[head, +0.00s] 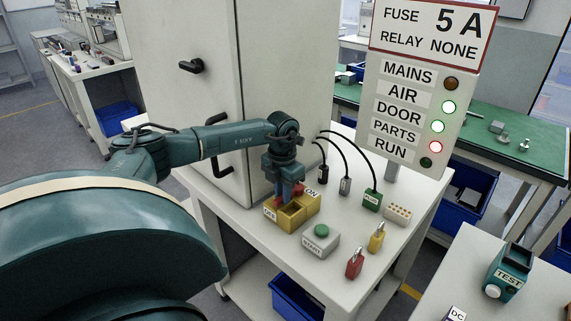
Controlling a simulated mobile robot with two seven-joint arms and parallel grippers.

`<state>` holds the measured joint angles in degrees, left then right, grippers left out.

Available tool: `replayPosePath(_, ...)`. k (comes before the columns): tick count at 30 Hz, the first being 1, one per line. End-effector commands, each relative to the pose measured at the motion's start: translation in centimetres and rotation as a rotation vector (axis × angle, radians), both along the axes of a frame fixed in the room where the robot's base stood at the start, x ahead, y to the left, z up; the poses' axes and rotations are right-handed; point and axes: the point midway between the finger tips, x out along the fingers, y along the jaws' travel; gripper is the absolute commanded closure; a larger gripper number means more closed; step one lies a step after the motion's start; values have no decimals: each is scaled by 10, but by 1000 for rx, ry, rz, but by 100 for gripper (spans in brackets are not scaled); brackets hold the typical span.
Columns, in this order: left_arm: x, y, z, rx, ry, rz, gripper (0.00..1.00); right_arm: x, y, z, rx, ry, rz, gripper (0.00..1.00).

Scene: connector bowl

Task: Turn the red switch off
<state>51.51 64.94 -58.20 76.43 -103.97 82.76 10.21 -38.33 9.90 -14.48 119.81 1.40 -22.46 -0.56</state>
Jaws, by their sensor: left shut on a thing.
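The red switch (298,189) sits in a yellow box (292,221) on the white table. The box has an OFF label on its left side and an ON label on its right side. My left gripper (288,192) points down over the box and is shut on the red switch. The fingers hide most of the switch, so its exact tilt is hard to tell. My right gripper is not in view.
A grey START box (320,240) with a green button stands just in front. Red (354,264) and yellow (376,238) padlocks and a green connector (372,200) are to the right. A grey cabinet (185,110) stands behind my arm. The indicator panel (418,115) shows several lamps.

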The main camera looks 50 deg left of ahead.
Motion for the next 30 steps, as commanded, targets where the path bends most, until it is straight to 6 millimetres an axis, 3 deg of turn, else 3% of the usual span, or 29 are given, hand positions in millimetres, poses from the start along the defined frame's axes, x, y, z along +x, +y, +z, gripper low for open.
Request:
replayPosePath(7, 1, 1, 1, 3, -4, -3, 100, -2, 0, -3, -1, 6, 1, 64)
replayPosePath(8, 1, 1, 1, 3, -4, -3, 81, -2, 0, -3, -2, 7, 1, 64)
replayPosePath(15, 0, 1, 1, 2, -2, -1, 62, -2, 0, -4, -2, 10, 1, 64)
replayPosePath(24, 1, 0, 4, 1, -2, -1, 62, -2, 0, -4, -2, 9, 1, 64)
replayPosePath(30, 1, 0, 33, 1, -6, -1, 62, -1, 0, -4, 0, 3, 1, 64)
